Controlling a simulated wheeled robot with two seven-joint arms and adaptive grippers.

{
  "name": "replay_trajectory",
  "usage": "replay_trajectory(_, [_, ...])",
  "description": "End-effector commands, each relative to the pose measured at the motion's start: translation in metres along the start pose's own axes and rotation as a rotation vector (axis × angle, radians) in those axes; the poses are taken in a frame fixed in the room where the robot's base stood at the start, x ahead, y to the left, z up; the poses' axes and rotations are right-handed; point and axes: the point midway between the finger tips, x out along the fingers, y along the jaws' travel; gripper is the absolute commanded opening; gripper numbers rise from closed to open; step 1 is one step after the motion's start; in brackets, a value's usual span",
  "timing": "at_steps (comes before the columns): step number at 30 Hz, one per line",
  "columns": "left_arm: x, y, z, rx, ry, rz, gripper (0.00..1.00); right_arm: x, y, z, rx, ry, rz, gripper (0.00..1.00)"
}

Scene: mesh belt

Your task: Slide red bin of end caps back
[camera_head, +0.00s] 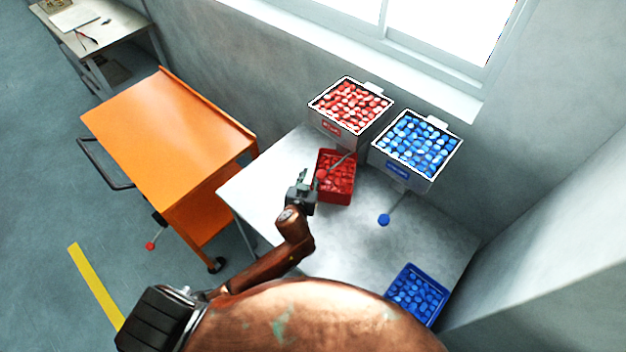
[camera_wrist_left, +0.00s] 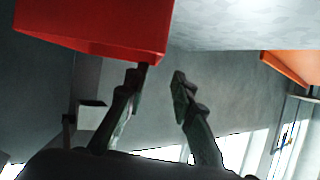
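The red bin (camera_head: 337,200), filled with red end caps, sits on the grey table below the red-filled hopper. It also shows large at the upper left of the left wrist view (camera_wrist_left: 95,35). My left gripper (camera_head: 305,179) is at the left side of the bin, close to it. In the left wrist view the fingers (camera_wrist_left: 157,80) stand apart with nothing between them. One fingertip is at the bin's lower corner; I cannot tell if it touches. My right gripper is not in view.
A red-knobbed lever (camera_head: 321,174) hangs from the red hopper (camera_head: 338,130) over the bin. A blue hopper (camera_head: 400,178) with a blue-knobbed lever (camera_head: 384,220) stands to the right. A blue bin (camera_head: 412,317) is at the front right. An orange cart (camera_head: 165,130) stands left. The table's middle is clear.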

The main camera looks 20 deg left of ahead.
Motion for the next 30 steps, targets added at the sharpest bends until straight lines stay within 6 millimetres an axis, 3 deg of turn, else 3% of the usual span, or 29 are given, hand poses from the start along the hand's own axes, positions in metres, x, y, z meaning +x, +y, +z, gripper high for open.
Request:
replay_trajectory(17, [-0.002,0.004,0.004,-0.070,0.005,-0.007,0.23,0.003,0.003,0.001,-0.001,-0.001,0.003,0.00])
replay_trajectory(30, [0.057,0.004,0.004,-0.068,0.005,-0.007,0.23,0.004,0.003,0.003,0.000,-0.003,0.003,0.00])
